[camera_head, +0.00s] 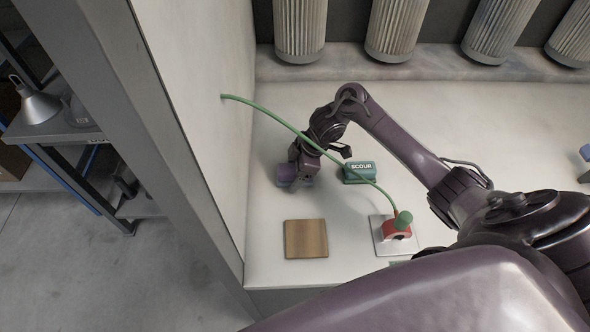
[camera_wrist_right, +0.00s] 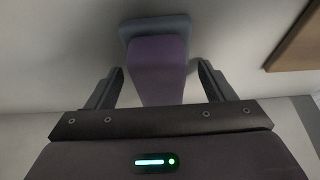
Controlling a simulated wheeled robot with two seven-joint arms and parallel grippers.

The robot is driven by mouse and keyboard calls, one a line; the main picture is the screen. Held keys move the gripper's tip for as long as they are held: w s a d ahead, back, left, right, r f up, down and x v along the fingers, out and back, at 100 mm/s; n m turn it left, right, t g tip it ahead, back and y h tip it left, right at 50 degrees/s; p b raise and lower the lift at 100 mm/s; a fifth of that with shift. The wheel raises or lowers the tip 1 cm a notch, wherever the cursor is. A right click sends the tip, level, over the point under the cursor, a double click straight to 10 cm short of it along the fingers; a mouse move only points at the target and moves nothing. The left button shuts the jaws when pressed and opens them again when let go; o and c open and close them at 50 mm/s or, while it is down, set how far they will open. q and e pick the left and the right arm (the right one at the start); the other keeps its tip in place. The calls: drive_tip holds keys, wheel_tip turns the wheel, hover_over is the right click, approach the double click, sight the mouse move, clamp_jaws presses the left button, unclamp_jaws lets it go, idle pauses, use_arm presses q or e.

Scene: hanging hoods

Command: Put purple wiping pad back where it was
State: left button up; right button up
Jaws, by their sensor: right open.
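The purple wiping pad (camera_wrist_right: 158,70) stands on the pale work surface, between the two fingers of my right gripper (camera_wrist_right: 160,88) in the right wrist view. It has a purple block body on a blue-grey base (camera_wrist_right: 155,25). A gap shows between each finger and the pad, so the gripper is open around it. In the head view the right gripper (camera_head: 302,182) points down at the left of the surface, and the pad (camera_head: 285,173) shows only partly beside it. My left gripper is not in view.
A teal SCOUR block (camera_head: 360,172) lies right of the right gripper. A wooden board (camera_head: 306,239) lies in front. A green hose (camera_head: 300,132) runs from the left wall to a red fitting with a green knob (camera_head: 398,230). Ribbed cylinders (camera_head: 398,28) line the back.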

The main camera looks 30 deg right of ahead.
drive_tip(key=shift+d+r, duration=0.15)
drive_tip(key=shift+r, duration=0.3)
drive_tip(key=p+v, duration=0.1)
drive_tip(key=v, duration=1)
drive_tip(key=shift+r+p, duration=0.15)
drive_tip(key=shift+p, duration=0.25)
drive_tip(key=shift+s+d, duration=0.1)
